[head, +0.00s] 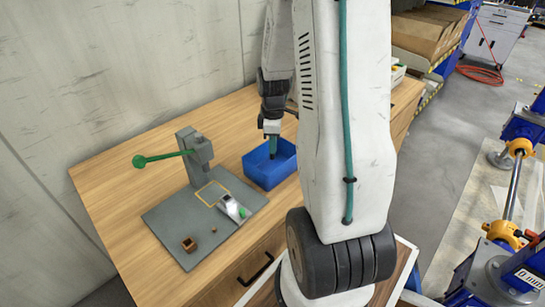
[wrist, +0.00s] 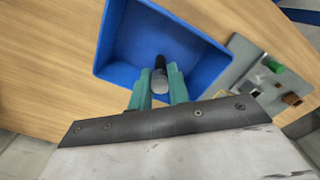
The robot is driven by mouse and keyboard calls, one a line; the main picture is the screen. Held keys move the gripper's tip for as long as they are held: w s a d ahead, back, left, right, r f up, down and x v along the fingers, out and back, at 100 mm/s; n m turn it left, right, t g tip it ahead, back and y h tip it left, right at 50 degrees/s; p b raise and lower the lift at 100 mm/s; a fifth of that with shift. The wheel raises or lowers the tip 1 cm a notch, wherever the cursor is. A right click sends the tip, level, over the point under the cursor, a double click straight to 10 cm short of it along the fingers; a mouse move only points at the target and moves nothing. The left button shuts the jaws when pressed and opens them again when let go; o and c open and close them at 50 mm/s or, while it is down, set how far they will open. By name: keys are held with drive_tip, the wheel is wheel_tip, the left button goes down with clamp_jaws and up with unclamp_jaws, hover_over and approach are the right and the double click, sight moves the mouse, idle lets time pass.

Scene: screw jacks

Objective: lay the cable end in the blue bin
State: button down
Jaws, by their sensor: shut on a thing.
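The blue bin (head: 268,179) stands on the wooden table, to the right of a grey press. It also fills the upper middle of the wrist view (wrist: 192,42), where its inside looks empty. My gripper (head: 271,137) points down over the bin in the head view. In the wrist view its green fingers (wrist: 159,88) are shut on the cable end (wrist: 160,77), a short grey cylinder with a black tip. The black tip reaches toward the bin's inside. Whether it touches the floor of the bin I cannot tell.
A grey press with a green lever (head: 160,158) stands on a grey base plate (head: 170,222) holding a small brown block (head: 189,244) and a white-and-green part (head: 232,208). A wall is behind the table. Bare wood (head: 115,183) lies at the left.

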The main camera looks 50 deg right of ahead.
sight(273, 155)
drive_tip(key=shift+f, duration=2.45)
drive_tip(key=shift+f, duration=0.1)
drive_tip(key=c, duration=1.3)
unclamp_jaws()
